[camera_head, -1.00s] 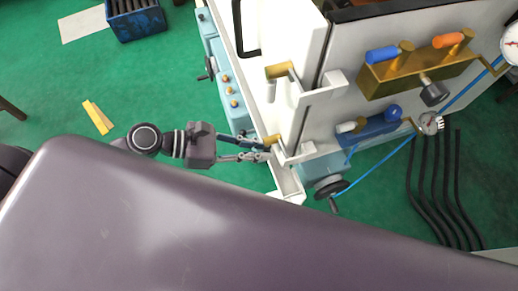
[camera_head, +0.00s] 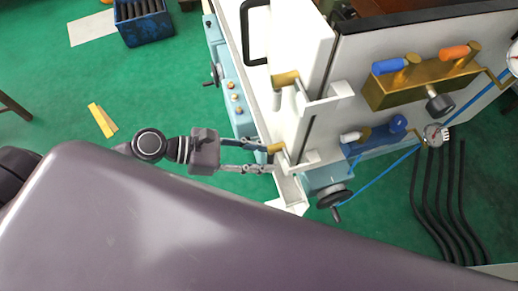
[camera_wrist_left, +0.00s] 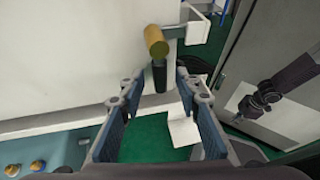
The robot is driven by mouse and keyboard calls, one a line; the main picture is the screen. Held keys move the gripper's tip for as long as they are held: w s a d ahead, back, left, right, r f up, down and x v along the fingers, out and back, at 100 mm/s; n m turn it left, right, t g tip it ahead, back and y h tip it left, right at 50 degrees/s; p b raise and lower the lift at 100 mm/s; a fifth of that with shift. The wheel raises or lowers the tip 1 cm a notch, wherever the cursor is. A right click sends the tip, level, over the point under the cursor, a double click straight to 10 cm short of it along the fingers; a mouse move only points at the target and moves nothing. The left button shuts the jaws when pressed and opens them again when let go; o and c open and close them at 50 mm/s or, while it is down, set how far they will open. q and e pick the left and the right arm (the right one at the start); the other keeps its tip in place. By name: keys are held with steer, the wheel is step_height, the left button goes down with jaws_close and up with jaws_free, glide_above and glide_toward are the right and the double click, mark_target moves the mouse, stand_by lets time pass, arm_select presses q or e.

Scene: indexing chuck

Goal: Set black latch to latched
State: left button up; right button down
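A latch with a brass barrel (camera_head: 276,147) sits low on the edge of the white door. In the left wrist view, the brass barrel (camera_wrist_left: 157,41) has a short black grip (camera_wrist_left: 160,76) hanging below it, and a grey bar runs from it toward a white bracket (camera_wrist_left: 197,27). My left gripper (camera_head: 266,156) is at this latch. In the left wrist view its fingers (camera_wrist_left: 160,95) are spread wide, with the black grip between their tips and clear space on both sides. A dark jointed part, seemingly my right gripper (camera_wrist_left: 248,107), is at right; its fingers are unclear.
A second brass-barrelled latch (camera_head: 285,78) is higher on the door, near a black handle (camera_head: 252,32).

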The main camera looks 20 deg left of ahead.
arm_select(q)
steer(key=v, duration=1.2)
stand_by(0.6)
